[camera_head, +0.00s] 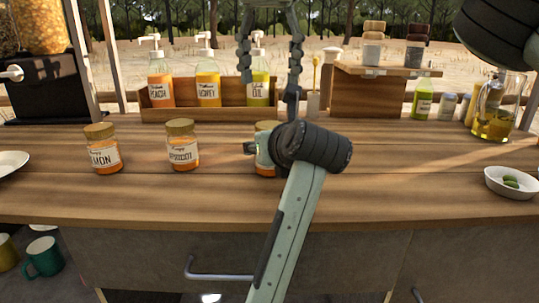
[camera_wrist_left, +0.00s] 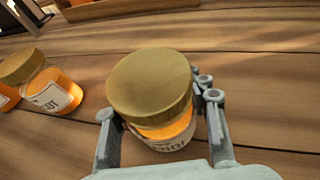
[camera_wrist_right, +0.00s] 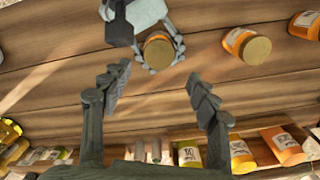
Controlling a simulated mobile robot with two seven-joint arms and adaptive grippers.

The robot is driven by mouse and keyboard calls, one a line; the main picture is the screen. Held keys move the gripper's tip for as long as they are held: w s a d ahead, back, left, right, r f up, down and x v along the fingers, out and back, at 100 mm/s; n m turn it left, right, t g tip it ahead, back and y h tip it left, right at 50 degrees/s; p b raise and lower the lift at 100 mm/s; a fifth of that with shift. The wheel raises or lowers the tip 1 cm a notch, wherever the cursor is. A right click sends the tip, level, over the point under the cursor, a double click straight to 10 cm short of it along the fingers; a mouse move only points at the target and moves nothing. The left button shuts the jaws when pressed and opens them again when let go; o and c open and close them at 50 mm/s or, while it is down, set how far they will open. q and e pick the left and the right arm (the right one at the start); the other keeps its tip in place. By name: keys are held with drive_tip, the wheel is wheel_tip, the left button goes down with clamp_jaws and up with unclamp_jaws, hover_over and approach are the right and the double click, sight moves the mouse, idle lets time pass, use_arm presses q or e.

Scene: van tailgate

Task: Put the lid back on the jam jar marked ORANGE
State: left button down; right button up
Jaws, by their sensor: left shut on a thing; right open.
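The jam jar (camera_wrist_left: 165,140) between my left fingers holds orange jam; its label is too cut off to read surely. A gold lid (camera_wrist_left: 150,85) sits on top of it; whether it is fully seated I cannot tell. My left gripper (camera_wrist_left: 155,102) is shut around this jar on the counter. In the head view my left arm hides most of the jar. My right gripper (camera_head: 268,90) hangs above and behind the jar, open and empty, fingers pointing down. In the right wrist view the lidded jar (camera_wrist_right: 158,50) lies beyond my open right fingers (camera_wrist_right: 160,82).
An APRICOT jar (camera_head: 182,146) and a jar reading "MON" (camera_head: 103,149) stand lidded to the left. A wooden rack (camera_head: 180,115) with pump bottles stands behind. A white dish (camera_head: 512,184) and an oil jug (camera_head: 495,115) are at right.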

sight(269, 124)
wheel_tip(269, 124, down, 8)
drive_tip(key=shift+r, duration=0.1)
idle(0.4)
drive_tip(key=shift+c, duration=0.6)
drive_tip(key=c, duration=1.1)
drive_tip(key=m, duration=0.3)
drive_tip(key=o, duration=1.3)
